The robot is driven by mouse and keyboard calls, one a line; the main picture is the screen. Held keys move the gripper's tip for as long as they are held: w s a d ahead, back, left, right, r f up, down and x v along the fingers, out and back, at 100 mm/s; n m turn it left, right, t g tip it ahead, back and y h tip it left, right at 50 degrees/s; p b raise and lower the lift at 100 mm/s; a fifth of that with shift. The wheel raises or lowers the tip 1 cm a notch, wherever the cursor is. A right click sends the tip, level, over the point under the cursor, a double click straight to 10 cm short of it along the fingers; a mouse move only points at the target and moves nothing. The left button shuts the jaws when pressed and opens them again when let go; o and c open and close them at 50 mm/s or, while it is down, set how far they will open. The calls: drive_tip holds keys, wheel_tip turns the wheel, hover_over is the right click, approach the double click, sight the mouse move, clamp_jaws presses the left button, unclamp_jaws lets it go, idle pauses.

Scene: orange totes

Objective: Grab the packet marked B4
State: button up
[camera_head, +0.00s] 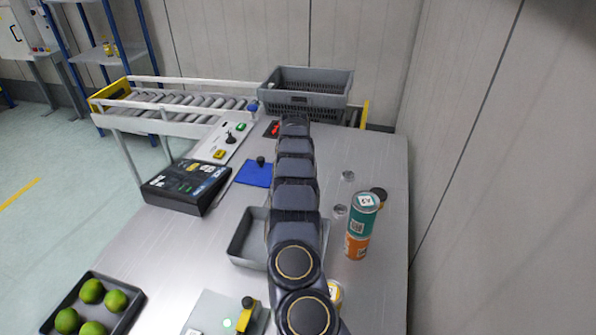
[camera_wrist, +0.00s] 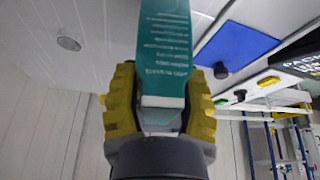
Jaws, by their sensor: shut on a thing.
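In the wrist view my gripper (camera_wrist: 160,104), with yellow-padded fingers, is shut on a teal packet (camera_wrist: 165,45) with lines of white print and a pale end between the fingers. I cannot read a B4 mark on it. The packet stretches out past the fingertips and off the top of the view. In the head view my own arm hides the gripper and the held packet.
A teal can (camera_head: 363,215) stands on an orange one (camera_head: 356,246) right of my arm. A grey tray (camera_head: 246,242) lies partly behind the arm. A blue pad (camera_head: 254,172), a black box (camera_head: 187,186), a conveyor (camera_head: 180,98) and a grey crate (camera_head: 325,83) lie further back.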

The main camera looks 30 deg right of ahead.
drive_tip(key=s+a+r, duration=0.2)
drive_tip(key=s+r, duration=0.3)
drive_tip(key=s, duration=0.1)
drive_tip(key=s+a+r, duration=0.3)
drive_tip(key=s+r, duration=0.2)
drive_tip(key=s, duration=0.1)
drive_tip(key=shift+s+a+r, duration=0.3)
drive_tip(key=shift+s+r, duration=0.1)
